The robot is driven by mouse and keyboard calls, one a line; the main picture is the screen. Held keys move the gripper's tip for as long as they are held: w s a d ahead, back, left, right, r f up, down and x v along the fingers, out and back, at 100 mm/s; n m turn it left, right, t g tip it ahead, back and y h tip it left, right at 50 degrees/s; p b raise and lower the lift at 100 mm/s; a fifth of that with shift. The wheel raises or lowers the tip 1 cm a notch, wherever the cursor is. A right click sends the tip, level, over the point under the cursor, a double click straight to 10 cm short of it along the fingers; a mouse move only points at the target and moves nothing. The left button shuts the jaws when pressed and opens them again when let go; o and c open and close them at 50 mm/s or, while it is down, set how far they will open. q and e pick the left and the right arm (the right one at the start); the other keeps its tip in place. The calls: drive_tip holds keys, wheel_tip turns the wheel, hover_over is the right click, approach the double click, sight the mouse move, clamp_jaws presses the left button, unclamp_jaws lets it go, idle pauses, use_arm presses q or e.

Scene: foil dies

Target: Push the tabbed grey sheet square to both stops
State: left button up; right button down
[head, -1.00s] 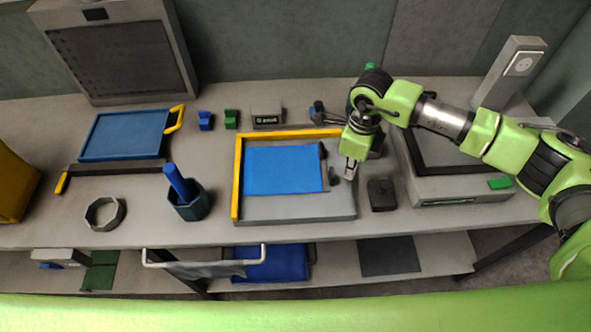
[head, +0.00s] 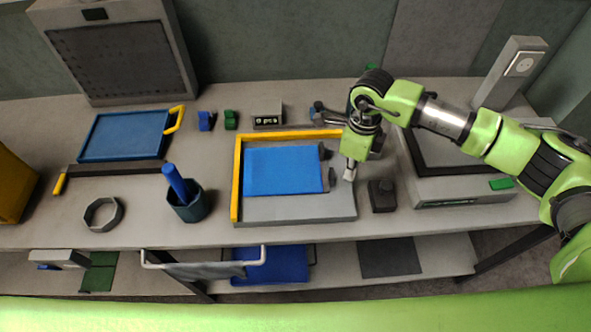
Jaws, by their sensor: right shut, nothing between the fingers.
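A grey board (head: 290,208) has a yellow stop bar along its far edge (head: 290,134) and another along its left edge (head: 237,180). A blue sheet (head: 282,171) lies on it, close to both bars with narrow gaps. Dark grey tab-like pieces (head: 331,178) show at the blue sheet's right edge. I cannot make out a separate grey sheet; any grey layer under the blue is hidden. My right gripper (head: 349,173) is shut and empty, pointing down at the board's right side, just right of the tabs. Contact with them cannot be told. My left gripper is out of view.
A dark block with a knob (head: 382,195) stands close right of the board. A cup with a blue handle (head: 190,203) stands left. A small display box (head: 268,116) and a dark clamp-like piece (head: 325,112) sit behind. The bench front is clear.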

sight(333, 173)
drive_tip(key=shift+a, duration=0.2)
drive_tip(key=shift+s+a+b, duration=0.1)
drive_tip(key=shift+a+b, duration=0.75)
drive_tip(key=shift+a, duration=1.65)
drive_tip(key=shift+d, duration=0.15)
drive_tip(key=shift+d, duration=0.3)
drive_tip(key=shift+d+r, duration=0.15)
drive_tip(key=shift+r+p, duration=1.55)
drive_tip(key=shift+r, duration=2.35)
